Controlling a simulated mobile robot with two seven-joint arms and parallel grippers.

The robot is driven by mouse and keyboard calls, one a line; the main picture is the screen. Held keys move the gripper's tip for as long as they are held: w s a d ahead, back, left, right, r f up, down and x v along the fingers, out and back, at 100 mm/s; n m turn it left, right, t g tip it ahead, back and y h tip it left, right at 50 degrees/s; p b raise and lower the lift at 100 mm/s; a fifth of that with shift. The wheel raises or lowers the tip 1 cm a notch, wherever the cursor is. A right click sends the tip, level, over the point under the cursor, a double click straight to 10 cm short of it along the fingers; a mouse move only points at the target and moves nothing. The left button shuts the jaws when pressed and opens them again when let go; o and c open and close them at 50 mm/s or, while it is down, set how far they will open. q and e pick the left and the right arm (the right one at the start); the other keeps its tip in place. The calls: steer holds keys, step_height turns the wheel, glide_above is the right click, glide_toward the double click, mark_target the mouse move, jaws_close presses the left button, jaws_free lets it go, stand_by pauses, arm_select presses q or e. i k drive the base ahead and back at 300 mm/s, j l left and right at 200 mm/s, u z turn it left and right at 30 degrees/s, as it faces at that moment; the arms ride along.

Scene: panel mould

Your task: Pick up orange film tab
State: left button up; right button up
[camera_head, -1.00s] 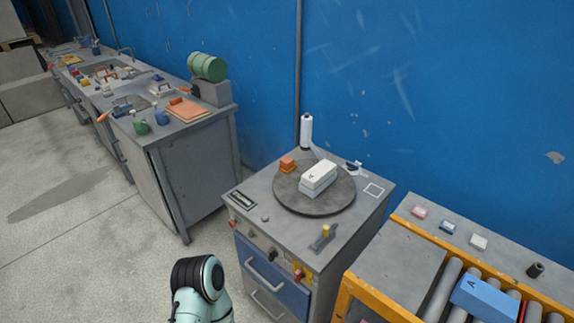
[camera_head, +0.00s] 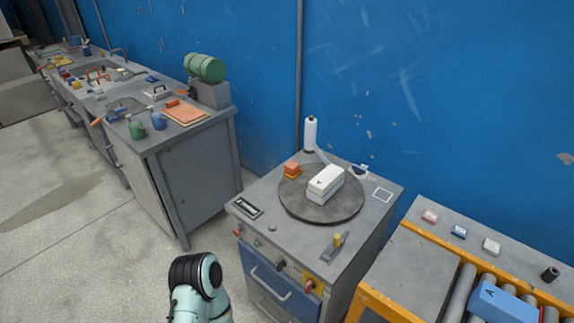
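A small orange block-like piece (camera_head: 292,169) sits at the back left of a round dark turntable (camera_head: 313,212) on a grey cabinet. I cannot tell whether it is the film tab. One pale green arm link of mine with a black ringed joint shows at the bottom. Neither gripper is in view.
The cabinet (camera_head: 290,240) has a blue drawer and knobs on its front. A yellow-framed roller conveyor (camera_head: 450,262) with a blue block (camera_head: 503,303) stands at right. A long grey workbench (camera_head: 185,133) with tools is at left. Open concrete floor lies at lower left.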

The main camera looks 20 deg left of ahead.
mark_target(292, 167)
steer(key=i+j, duration=0.15)
steer(key=j, duration=0.4)
steer(key=i+j+z, duration=0.1)
steer(key=j, duration=0.4)
steer(key=i+j, duration=0.2)
steer(key=j, duration=0.35)
steer(key=i+j+z, duration=0.1)
steer(key=j, duration=0.45)
steer(key=i+j, duration=0.15)
steer(key=j, duration=0.4)
steer(key=i+j+z, duration=0.1)
steer(key=j, duration=0.45)
steer(key=i+j, duration=0.1)
steer(key=j, duration=0.45)
steer(key=i+j+z, duration=0.1)
steer(key=j, duration=0.45)
